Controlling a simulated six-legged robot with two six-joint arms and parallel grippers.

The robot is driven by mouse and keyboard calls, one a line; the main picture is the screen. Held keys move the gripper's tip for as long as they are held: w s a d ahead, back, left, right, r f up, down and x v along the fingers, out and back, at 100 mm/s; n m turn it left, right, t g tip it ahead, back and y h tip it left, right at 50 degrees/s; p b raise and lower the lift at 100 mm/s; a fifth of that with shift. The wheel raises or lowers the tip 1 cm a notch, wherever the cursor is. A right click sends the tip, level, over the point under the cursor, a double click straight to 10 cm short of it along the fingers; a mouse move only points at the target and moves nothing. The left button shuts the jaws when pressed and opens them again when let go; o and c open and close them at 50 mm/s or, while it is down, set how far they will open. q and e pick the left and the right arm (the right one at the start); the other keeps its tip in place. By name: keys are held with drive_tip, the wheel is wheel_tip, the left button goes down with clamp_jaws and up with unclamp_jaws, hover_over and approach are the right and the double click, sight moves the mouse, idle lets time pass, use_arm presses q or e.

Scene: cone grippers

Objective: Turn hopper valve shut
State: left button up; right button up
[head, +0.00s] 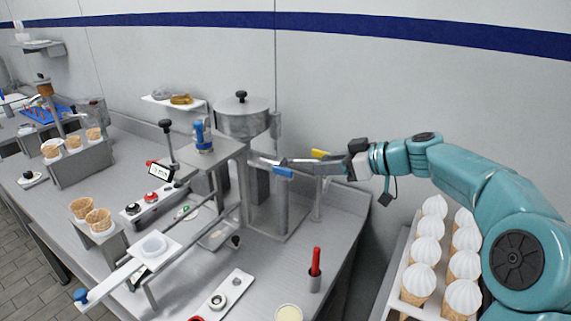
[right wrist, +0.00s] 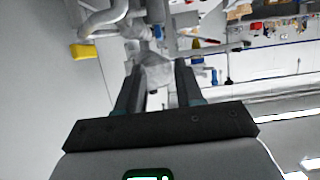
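The hopper (head: 243,122) is a metal drum with a black-knobbed lid, on a steel stand at the middle of the head view. A blue-tipped handle (head: 283,172) and a yellow-tipped handle (head: 320,154) show near its outlet; I cannot tell which is its valve. My right gripper (head: 290,163) reaches in from the right between these two tips. In the right wrist view its dark fingers (right wrist: 157,85) are apart, with a blurred grey shape at their tips. Contact is unclear. The yellow tip (right wrist: 84,52) is left of the fingers. My left gripper is out of view.
A tray of white-topped cones (head: 408,296) stands at lower right beside my right arm. A red-handled tool in a cup (head: 315,274) is at the counter's front. Cone holders (head: 80,165) stand at left. The wall is close behind the hopper.

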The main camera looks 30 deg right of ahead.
sight(285, 169)
drive_tip(key=p+x, duration=0.3)
drive_tip(key=x, duration=0.8)
drive_tip(key=shift+a, duration=0.2)
drive_tip(key=shift+w+a+f, duration=0.1)
drive_tip(key=shift+w+f, duration=0.15)
drive_tip(key=shift+w, duration=0.15)
drive_tip(key=shift+s, duration=0.1)
drive_tip(key=shift+r, duration=0.1)
drive_tip(key=c, duration=0.4)
clamp_jaws()
